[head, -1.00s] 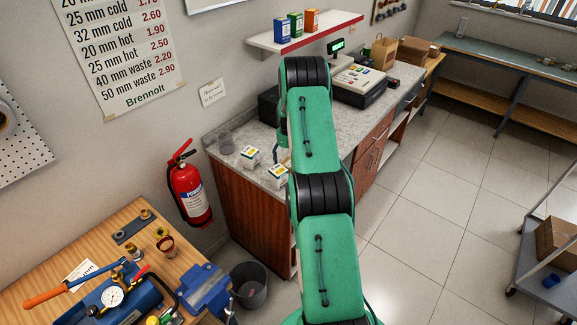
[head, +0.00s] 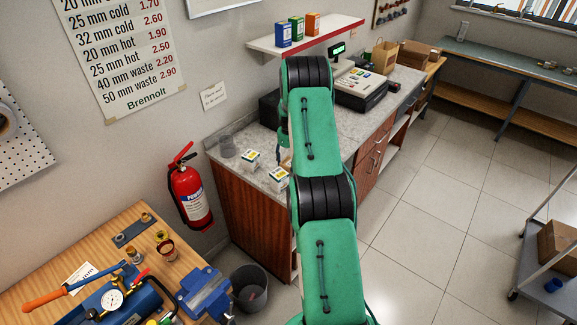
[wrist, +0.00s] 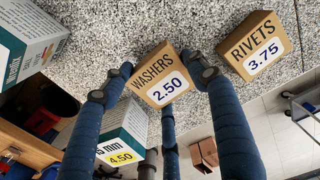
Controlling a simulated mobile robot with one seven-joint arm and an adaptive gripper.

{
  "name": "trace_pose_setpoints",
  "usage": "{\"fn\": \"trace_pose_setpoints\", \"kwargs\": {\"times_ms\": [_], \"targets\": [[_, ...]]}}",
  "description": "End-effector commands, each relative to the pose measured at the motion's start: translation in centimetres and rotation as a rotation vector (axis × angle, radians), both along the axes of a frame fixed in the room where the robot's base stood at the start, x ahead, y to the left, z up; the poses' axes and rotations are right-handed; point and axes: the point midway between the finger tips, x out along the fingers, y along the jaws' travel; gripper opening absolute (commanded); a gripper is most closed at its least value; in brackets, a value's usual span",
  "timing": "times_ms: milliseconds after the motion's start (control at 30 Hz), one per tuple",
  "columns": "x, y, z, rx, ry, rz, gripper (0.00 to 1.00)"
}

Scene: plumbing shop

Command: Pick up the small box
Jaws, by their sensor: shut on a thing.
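In the wrist view a small tan box labelled WASHERS 2.50 (wrist: 162,76) sits between the dark blue fingers of my gripper (wrist: 163,78). The fingertips press on its left and right sides, so the gripper is shut on it. A similar tan box labelled RIVETS 3.75 (wrist: 253,46) stands just to the right, apart from the held box. The speckled counter (wrist: 110,30) lies behind them; I cannot tell whether the held box is clear of it. In the head view my arm hides the gripper and most of the space around it.
A teal and white box priced 4.50 (wrist: 124,133) and another large one (wrist: 25,40) are close to the fingers. In the head view, white-yellow boxes (head: 250,156) stand on the counter (head: 232,166), below a wall shelf (head: 310,36). A cash register (head: 362,84) stands farther back.

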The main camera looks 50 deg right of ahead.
Motion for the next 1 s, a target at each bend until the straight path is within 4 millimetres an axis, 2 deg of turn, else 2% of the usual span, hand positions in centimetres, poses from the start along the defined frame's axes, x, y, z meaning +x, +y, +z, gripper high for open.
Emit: {"fn": "trace_pose_setpoints", "kwargs": {"times_ms": [300,500,700,1000], "targets": [[0.1,-0.1,4.6,-0.002,-0.002,0.0,0.17],[0.1,-0.1,6.9,-0.001,-0.001,0.0,0.17],[0.0,0.0,7.8,-0.001,0.0,0.0,0.17],[0.0,0.0,7.8,0.0,0.0,0.0,0.17]]}}
